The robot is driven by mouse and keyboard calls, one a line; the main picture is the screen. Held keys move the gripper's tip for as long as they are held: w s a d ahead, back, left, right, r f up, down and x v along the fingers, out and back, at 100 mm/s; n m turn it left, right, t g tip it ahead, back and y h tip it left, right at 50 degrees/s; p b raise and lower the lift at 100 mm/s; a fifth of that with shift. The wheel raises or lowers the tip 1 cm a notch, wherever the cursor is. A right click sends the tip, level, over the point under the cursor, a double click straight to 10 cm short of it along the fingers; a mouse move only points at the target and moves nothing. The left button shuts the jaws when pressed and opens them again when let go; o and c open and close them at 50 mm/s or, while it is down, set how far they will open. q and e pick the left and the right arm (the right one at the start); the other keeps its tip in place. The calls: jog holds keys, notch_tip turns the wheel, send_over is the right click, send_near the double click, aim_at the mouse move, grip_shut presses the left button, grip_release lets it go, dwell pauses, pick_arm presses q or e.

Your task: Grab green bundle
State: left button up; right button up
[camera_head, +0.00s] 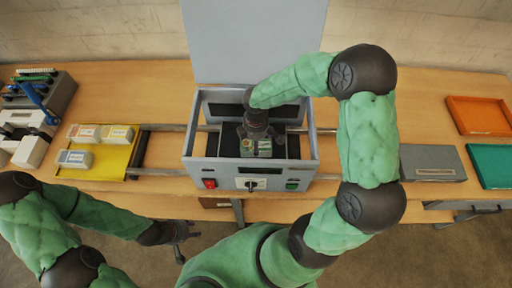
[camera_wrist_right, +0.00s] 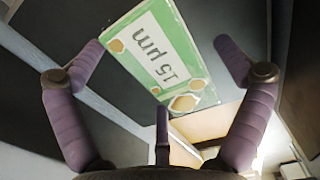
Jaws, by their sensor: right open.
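The green bundle (camera_head: 263,149) lies inside the open grey machine in the head view, partly hidden by my right gripper. In the right wrist view the bundle (camera_wrist_right: 160,58) shows a green-edged white label reading "15 µm" and tan hexagons. My right gripper (camera_head: 257,140) reaches down into the machine over the bundle. In the right wrist view my right gripper (camera_wrist_right: 158,50) is open, with its fingers apart on either side of the bundle. Contact cannot be told. My left gripper (camera_head: 187,245) hangs in front of the table edge, empty, with its fingers apart.
The machine (camera_head: 192,170) has its lid (camera_head: 250,40) raised, with walls close around my right gripper. A yellow tray (camera_head: 105,161) with several white-and-coloured packs is left. A grey box (camera_head: 432,163), orange tray (camera_head: 480,115) and teal tray (camera_head: 490,166) are right.

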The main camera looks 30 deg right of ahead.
jog(key=c, duration=1.2)
jog(key=shift+c, duration=0.2)
